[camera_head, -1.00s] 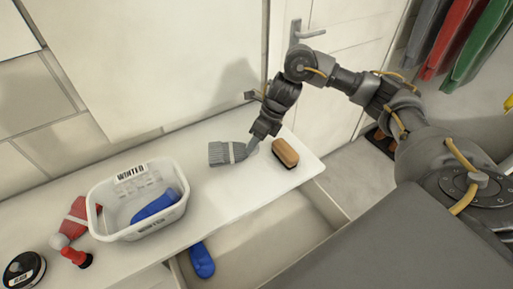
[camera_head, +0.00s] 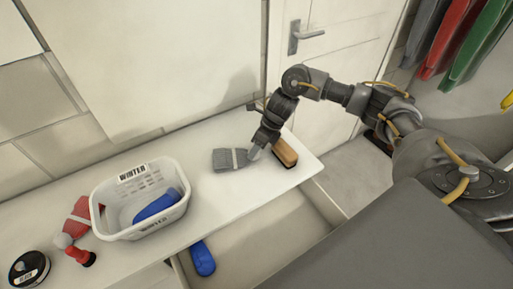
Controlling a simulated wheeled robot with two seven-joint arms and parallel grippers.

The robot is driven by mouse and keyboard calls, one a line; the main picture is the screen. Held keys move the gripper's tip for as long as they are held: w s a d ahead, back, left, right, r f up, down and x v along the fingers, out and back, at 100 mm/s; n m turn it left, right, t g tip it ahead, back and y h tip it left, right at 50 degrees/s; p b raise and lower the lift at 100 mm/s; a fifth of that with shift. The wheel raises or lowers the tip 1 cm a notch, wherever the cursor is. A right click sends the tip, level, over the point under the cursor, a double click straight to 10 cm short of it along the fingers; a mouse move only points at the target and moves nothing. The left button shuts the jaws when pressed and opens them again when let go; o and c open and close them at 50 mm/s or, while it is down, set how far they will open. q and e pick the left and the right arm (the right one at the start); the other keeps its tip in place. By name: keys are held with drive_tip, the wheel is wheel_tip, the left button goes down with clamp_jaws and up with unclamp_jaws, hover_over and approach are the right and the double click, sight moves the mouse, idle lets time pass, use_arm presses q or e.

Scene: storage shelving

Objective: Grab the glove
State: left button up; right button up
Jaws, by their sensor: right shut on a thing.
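A grey knitted glove (camera_head: 226,160) with a pale stripe lies on the white bench top, right of the basket. My right gripper (camera_head: 254,153) reaches down from the right and is shut on the right end of the glove. The fingertips are small and partly cover that end. The glove still appears to lie on the surface. My left gripper is out of view.
A brown brush (camera_head: 285,152) lies just right of my right gripper. A white basket (camera_head: 150,228) labelled WINTER holds a blue item (camera_head: 157,206). Red items (camera_head: 82,212) and a round black tin (camera_head: 28,269) lie at left. Another blue item (camera_head: 202,259) lies in the open drawer below.

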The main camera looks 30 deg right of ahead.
drive_tip(key=o, duration=1.1)
drive_tip(key=v, duration=1.2)
drive_tip(key=shift+r, duration=0.1)
